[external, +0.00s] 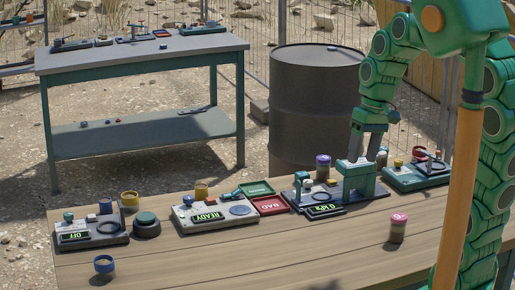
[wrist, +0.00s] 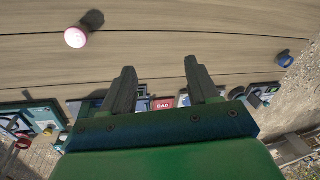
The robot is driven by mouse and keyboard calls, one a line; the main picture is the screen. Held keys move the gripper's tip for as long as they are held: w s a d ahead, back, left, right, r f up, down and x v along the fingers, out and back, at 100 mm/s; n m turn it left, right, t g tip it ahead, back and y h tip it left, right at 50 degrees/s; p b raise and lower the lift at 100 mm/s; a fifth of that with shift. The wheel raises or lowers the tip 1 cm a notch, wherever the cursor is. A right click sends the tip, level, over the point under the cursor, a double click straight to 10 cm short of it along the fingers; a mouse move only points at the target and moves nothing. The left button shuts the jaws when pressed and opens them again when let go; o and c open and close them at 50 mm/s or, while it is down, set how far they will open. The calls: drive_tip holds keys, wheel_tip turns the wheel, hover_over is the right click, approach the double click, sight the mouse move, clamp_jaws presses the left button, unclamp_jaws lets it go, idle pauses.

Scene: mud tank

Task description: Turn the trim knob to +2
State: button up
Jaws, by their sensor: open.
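No knob carries a label that I can read as trim, so I cannot tell which one it is. A dark panel (external: 372,197) with a green-lit display (external: 323,210) stands on the wooden bench in the external view. My gripper (external: 360,192) is low over this panel, to the right of its small pale knobs, and hides part of it. I cannot tell whether it touches anything. In the wrist view my gripper (wrist: 160,92) has its two fingers wide apart with nothing between them. Part of the panels shows behind the fingers.
A pale panel (external: 190,222) reading READY and a panel reading OFF (external: 75,238) stand to the left. Red BAD tray (external: 270,206) and green tray (external: 258,188) lie between panels. A pink-lidded jar (external: 398,228) stands in front. Another panel (external: 420,180) is at right.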

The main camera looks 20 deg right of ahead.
drive_tip(key=w+a+f+n+t+h, duration=0.15)
drive_tip(key=w+a, duration=0.25)
drive_tip(key=w, duration=1.2)
drive_tip(key=w+a+f+n, duration=0.2)
drive_tip(key=w+a+n, duration=0.15)
drive_tip(key=w, duration=1.25)
drive_tip(key=n+y, duration=0.4)
drive_tip(key=n, duration=0.4)
approach(188, 197)
drive_tip(key=shift+g, duration=0.25)
drive_tip(key=shift+w+x, duration=0.15)
drive_tip(key=shift+x, duration=1.9)
drive_tip(key=shift+w+x, duration=0.15)
drive_tip(key=shift+x, duration=1.95)
